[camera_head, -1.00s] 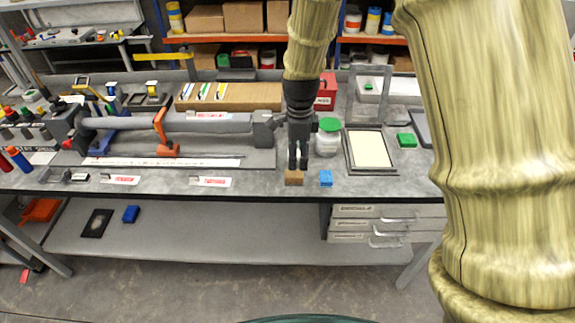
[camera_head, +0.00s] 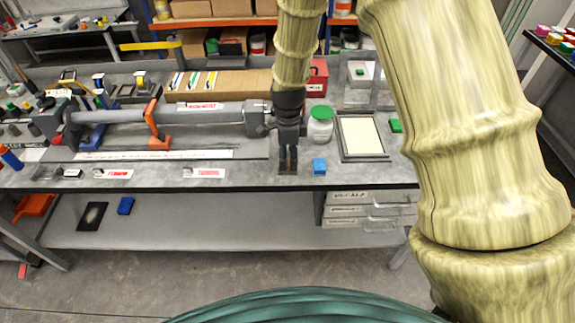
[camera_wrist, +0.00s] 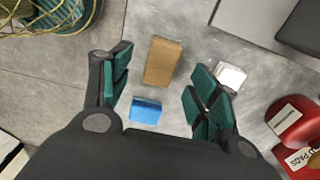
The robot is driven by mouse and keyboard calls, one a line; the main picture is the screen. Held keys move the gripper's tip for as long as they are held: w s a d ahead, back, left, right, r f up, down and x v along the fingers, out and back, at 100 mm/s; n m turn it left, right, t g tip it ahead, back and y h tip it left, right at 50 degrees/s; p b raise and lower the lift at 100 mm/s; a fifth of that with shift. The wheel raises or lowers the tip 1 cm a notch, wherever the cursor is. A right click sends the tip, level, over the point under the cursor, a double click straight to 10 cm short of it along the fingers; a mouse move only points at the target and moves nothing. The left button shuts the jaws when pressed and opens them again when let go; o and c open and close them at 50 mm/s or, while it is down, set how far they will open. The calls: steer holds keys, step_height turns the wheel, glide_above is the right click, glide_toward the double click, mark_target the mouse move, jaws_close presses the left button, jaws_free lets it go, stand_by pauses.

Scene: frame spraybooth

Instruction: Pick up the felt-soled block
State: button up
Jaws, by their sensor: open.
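A small brown block, which I take to be the felt-soled block, lies on the grey bench top near its front edge. In the wrist view the brown block (camera_wrist: 163,62) shows between my spread fingers, with gaps on both sides; its underside is hidden. In the head view my gripper (camera_head: 288,170) points down over it, and the fingers hide most of the block. My gripper also shows in the wrist view (camera_wrist: 160,75), open, with green finger pads and nothing held. I cannot tell how far the fingertips are above the bench.
A blue block (camera_head: 319,166) sits close to the right in the head view. Behind are a green-lidded jar (camera_head: 320,125) and a framed cream panel (camera_head: 362,138). A long grey clamp bar (camera_head: 165,115) lies to the left. Labelled tags lie along the front edge.

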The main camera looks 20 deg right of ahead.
mark_target(288, 163)
steer(key=shift+w+f+p, duration=0.1)
steer(key=shift+f+p, duration=0.85)
steer(key=shift+f, duration=1.25)
steer(key=c, duration=1.2)
